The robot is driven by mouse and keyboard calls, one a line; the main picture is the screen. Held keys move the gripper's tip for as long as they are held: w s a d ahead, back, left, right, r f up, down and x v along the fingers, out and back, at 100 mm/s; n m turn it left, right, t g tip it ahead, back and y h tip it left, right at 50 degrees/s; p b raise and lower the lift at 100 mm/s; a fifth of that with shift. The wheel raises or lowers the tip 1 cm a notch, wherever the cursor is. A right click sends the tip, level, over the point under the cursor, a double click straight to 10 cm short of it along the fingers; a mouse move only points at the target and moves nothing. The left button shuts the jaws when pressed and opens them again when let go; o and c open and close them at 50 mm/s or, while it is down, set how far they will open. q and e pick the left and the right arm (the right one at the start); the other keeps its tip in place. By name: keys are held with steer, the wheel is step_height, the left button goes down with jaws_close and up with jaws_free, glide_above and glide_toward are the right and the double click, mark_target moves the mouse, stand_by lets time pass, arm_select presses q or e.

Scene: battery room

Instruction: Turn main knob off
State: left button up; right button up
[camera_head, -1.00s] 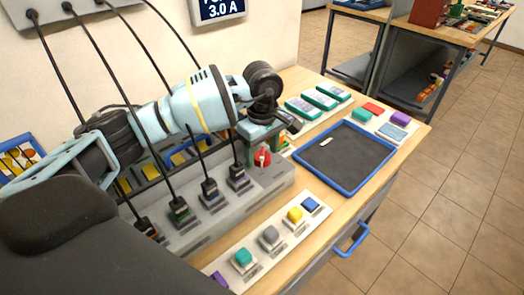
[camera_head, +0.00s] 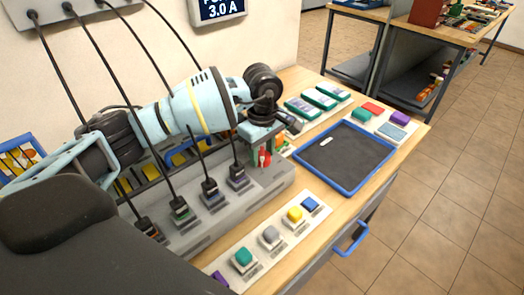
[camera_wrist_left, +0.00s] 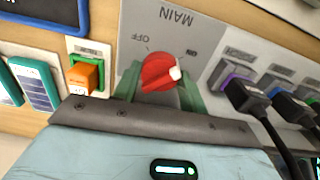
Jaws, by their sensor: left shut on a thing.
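The red main knob (camera_wrist_left: 161,72) sits on a grey panel marked MAIN, with OFF and ON printed above it in the left wrist view. Its white mark is on the right side, toward the ON label. My left gripper (camera_wrist_left: 158,88) is shut on the knob, with one green finger on each side of it. In the head view, the left gripper (camera_head: 264,148) points down over the knob (camera_head: 265,159), which is partly hidden by the fingers. My right gripper is not in view.
Black cables plug into the grey strip (camera_head: 215,215) beside the knob. A blue-rimmed dark tray (camera_head: 345,158) and green modules (camera_head: 318,98) lie to the right. An orange switch (camera_wrist_left: 85,76) is left of the knob in the wrist view. Colored buttons (camera_head: 270,236) stand in front.

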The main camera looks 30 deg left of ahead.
mark_target(262, 152)
arm_select(q)
steer(key=n, duration=0.1)
steer(key=n+p, duration=0.1)
steer(key=n, duration=0.2)
steer(key=shift+r+n, duration=0.25)
steer(key=shift+n, duration=0.05)
steer(key=n+p, duration=0.2)
steer(key=n, duration=0.3)
steer(key=n+p, duration=0.1)
steer(key=n, duration=0.3)
steer(key=shift+f, duration=0.1)
steer(key=shift+f+n, duration=0.1)
steer(key=shift+n, duration=1.8)
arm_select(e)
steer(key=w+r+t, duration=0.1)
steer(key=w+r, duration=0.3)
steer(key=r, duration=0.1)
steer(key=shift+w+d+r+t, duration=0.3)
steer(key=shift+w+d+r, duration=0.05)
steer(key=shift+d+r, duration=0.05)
arm_select(q)
steer(key=o, duration=1)
steer(key=shift+r, duration=3.9)
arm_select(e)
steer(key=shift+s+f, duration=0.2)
